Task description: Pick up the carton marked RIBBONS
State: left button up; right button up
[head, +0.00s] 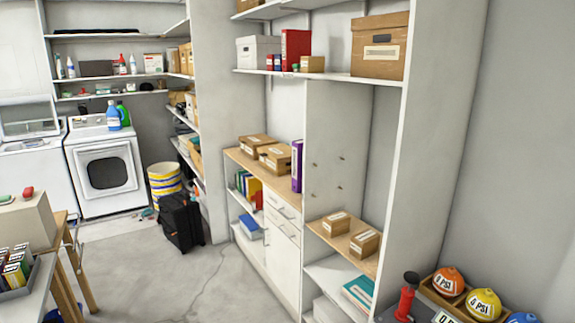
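No carton's label is legible as RIBBONS at this distance. Brown cartons with pale labels stand on the shelving: one (255,150) and another (270,165) on the wooden counter, one (327,232) and another (361,252) on the lower wooden shelf at right. A large brown carton (375,68) with a pale label sits on the upper shelf, with a small tan box (312,65) to its left. Neither of my grippers is in view.
A work table (42,272) stands at the left edge. A black suitcase (180,222) stands on the floor near the far shelving. The concrete floor (170,285) between is clear.

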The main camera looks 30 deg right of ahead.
aim_at(365, 243)
jog(key=i+j, duration=0.25)
jog(key=i, duration=0.2)
jog(key=i+j, duration=0.25)
jog(key=i, duration=0.25)
jog(key=z, duration=1.5)
